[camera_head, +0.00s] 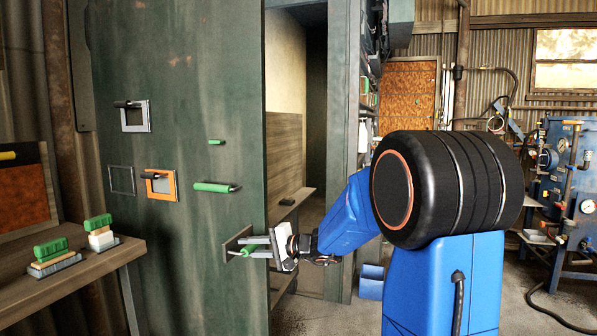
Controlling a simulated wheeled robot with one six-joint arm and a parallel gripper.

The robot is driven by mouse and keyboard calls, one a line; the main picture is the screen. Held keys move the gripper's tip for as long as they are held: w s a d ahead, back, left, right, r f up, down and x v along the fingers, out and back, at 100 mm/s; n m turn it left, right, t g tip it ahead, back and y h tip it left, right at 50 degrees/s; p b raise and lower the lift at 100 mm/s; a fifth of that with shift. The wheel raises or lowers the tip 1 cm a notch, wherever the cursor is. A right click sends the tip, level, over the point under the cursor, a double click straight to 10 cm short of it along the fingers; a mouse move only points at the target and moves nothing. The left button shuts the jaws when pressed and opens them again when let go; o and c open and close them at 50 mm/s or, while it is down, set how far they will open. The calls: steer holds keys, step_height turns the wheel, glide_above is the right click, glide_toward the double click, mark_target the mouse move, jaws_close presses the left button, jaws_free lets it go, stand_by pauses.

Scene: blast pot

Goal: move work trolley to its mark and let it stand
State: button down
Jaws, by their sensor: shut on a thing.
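My gripper (257,246) is at the end of my blue arm, low at the right edge of a tall dark green panel (215,85). Its two fingers are shut on a small green handle (242,251), which stands at a dark backing plate (233,240). The fingers partly hide the handle. I cannot make out a work trolley or a floor mark for certain in this view. The lower right part of the floor is hidden by my arm.
A wooden bench (75,275) with green-topped brushes (50,254) stands at the left. More handles, one green (212,187), are on the panel. A narrow opening (315,110) lies right of it. Blue machinery (565,190) stands at the right, with a hose on the floor.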

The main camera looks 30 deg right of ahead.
steer(key=shift+s+a+r, duration=0.25)
steer(key=shift+a+r, duration=0.1)
steer(key=shift+a, duration=0.15)
steer(key=c, duration=1.6)
jaws_free()
steer(key=shift+c, duration=1)
steer(key=shift+o, duration=0.2)
